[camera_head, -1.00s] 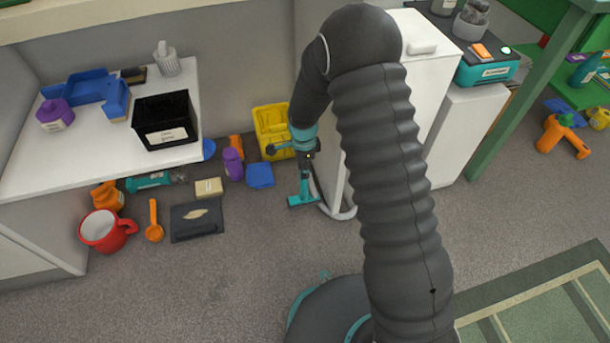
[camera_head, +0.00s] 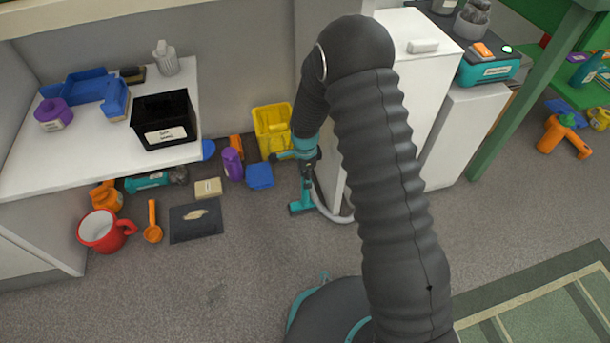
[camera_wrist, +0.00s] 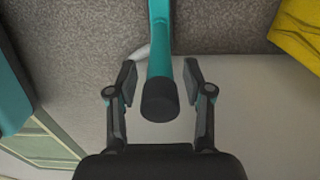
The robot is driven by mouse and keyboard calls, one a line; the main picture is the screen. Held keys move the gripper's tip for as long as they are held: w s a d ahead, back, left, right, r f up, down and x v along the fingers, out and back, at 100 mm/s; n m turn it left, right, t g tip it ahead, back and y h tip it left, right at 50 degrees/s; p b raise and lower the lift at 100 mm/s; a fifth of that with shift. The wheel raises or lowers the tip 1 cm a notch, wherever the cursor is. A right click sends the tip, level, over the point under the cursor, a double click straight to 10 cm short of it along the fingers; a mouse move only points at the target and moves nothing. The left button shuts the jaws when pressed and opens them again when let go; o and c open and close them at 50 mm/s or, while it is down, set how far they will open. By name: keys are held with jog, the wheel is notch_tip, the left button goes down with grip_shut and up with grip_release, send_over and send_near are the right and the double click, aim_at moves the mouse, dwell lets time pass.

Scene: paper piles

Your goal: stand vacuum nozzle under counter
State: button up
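The vacuum nozzle (camera_head: 306,190) is a teal wand with a flat foot. It stands upright on the carpet beside a white cabinet (camera_head: 413,75), with a pale hose beside it. My gripper (camera_head: 306,160) is at its upper end, partly hidden by my arm. In the wrist view the nozzle's teal wand with a black end (camera_wrist: 160,98) lies between the two fingers of my gripper (camera_wrist: 160,100). The fingers are apart, with a gap on each side.
A red mug (camera_head: 104,231), an orange scoop (camera_head: 152,222) and a dark mat (camera_head: 196,223) lie before the counter. The middle carpet is clear.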

jog(key=shift+r, duration=0.1)
notch_tip(320, 180, up, 12)
jog(key=shift+r+p, duration=0.1)
jog(key=shift+p, duration=0.95)
